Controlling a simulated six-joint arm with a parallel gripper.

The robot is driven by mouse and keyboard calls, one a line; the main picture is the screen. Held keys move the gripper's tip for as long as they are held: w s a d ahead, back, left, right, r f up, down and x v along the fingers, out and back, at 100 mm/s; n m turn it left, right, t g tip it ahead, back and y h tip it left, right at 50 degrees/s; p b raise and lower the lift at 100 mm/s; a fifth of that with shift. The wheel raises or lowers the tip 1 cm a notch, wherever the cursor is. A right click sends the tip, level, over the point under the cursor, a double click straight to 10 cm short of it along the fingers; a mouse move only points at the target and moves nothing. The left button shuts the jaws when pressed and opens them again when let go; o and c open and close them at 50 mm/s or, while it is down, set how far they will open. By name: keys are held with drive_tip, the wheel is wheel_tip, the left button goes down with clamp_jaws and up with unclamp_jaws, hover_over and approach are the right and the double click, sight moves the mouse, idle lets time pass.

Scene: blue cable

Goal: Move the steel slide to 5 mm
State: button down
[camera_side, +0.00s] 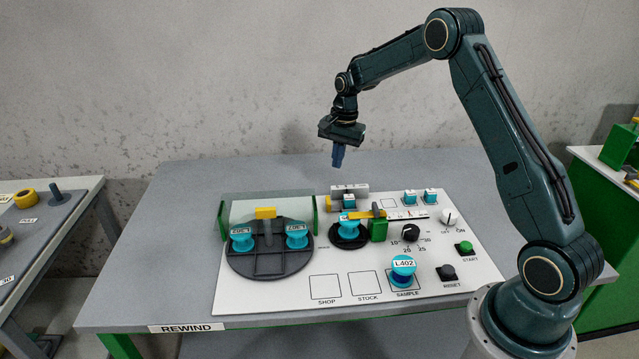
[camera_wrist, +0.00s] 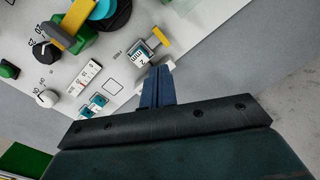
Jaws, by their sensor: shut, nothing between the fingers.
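My gripper (camera_side: 338,157) is shut and empty, with its blue fingers pointing down above the back of the white panel. In the wrist view its fingers (camera_wrist: 157,88) are together, overlapping in the picture the area beside a small block. A white scale strip with black marks (camera_side: 408,214) lies right of the green-and-yellow clamp; it also shows in the wrist view (camera_wrist: 84,78). A grey block with a small counter (camera_side: 349,190) stands at the panel's back edge. I cannot clearly tell which part is the steel slide, nor read its millimetre position.
A green clamp (camera_side: 378,229), a black dial (camera_side: 411,232), a white knob (camera_side: 449,217) and the L402 spool (camera_side: 403,270) stand on the panel. The table behind the panel is clear.

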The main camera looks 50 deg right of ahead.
sight(338, 207)
drive_tip(key=s+d+m, duration=0.1)
drive_tip(key=m, duration=0.3)
drive_tip(key=s+f+m+t+y, duration=0.1)
drive_tip(key=m, duration=0.3)
drive_tip(key=s+d+f+m+t+y, duration=0.1)
drive_tip(key=m, duration=0.3)
drive_tip(key=shift+s+d+f, duration=0.2)
drive_tip(key=shift+d, duration=0.1)
drive_tip(key=shift+f, duration=0.1)
drive_tip(key=shift+x, duration=4.9)
drive_tip(key=shift+w+a, duration=0.15)
drive_tip(key=shift+a, duration=0.05)
